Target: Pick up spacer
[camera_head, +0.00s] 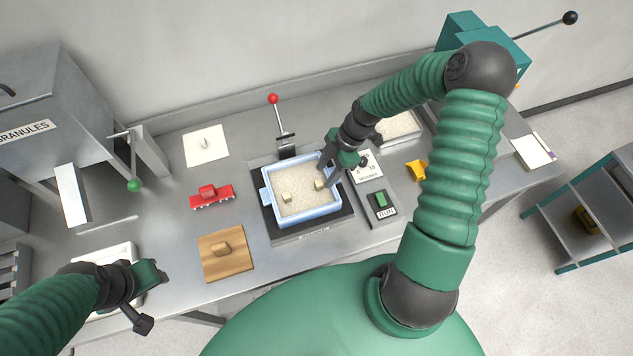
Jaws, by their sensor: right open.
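A blue-rimmed tray (268,206) filled with pale granules sits on a dark scale-like plate in the middle of the bench. Two small beige blocks, which look like spacers, rest on the granules: one left of centre (286,198) and one near the right side (320,185). My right gripper (329,178) reaches down over the tray's right rim. It is open, with its fingertips close to the right block; I cannot tell whether they touch it. My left gripper (152,274) hangs over the bench's front left, away from the tray, and its jaws are unclear.
A grey control panel (372,193) and yellow piece (416,169) are at right.

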